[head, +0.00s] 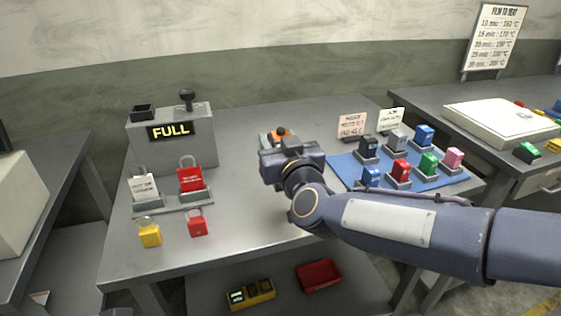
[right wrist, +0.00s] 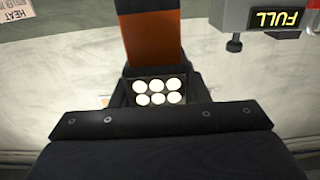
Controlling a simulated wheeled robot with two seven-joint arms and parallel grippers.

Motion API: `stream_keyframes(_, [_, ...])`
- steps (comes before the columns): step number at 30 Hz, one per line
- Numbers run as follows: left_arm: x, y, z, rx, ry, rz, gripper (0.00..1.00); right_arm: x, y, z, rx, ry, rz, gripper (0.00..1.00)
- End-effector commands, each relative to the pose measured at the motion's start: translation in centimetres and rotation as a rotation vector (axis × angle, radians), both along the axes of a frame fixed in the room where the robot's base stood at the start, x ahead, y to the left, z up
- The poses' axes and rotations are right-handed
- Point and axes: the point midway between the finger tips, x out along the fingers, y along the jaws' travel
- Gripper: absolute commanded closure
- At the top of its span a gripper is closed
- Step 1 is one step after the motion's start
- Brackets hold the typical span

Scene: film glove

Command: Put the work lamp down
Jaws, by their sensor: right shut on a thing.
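The work lamp shows in the head view as a small orange and dark piece (head: 281,132) just beyond my right gripper (head: 277,146), which hides most of it. My right gripper is shut on the lamp, over the middle of the grey table (head: 240,215). In the right wrist view, the lamp has an orange body (right wrist: 153,42) and a black head with several round white lights (right wrist: 157,92), beyond the dark gripper body. I cannot tell whether the lamp touches the table. My left gripper is not in view.
A grey box with a FULL sign (head: 171,131) stands at the back left. Red and yellow padlocks (head: 149,233) sit at the left front. A blue mat (head: 432,182) with several coloured blocks lies to the right. The table's front middle is clear. My right forearm crosses the right side.

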Motion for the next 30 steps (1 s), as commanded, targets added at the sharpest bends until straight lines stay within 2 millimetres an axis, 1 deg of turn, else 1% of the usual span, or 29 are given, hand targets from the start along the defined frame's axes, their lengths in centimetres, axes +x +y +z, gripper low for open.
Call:
stream_keyframes(3, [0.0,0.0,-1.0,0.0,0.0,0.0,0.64,0.7,-0.5,-1.8,-0.001,0.003,-0.002,0.86])
stream_keyframes(7, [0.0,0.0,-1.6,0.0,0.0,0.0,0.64,0.6,-0.4,-3.5,-0.002,0.002,0.0,0.86])
stream_keyframes(10, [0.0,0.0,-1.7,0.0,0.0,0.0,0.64,0.6,-0.4,-3.9,0.001,-0.001,-0.001,0.86])
stream_keyframes(17, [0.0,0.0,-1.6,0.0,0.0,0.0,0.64,0.6,-0.4,-3.8,0.001,-0.001,0.0,0.86])
stream_keyframes(20, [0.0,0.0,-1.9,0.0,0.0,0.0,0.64,0.6,-0.4,-4.2,0.001,-0.001,0.0,0.86])
stream_keyframes(21, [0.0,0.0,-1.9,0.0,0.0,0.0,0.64,0.6,-0.4,-4.3,0.001,0.001,0.0,0.57])
stream_keyframes(26, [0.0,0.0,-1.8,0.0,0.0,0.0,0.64,0.6,-0.4,-4.2,0.0,0.001,0.0,0.37])
stream_keyframes(30, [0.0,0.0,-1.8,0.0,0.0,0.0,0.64,0.6,-0.4,-4.2,0.0,0.001,0.0,0.37])
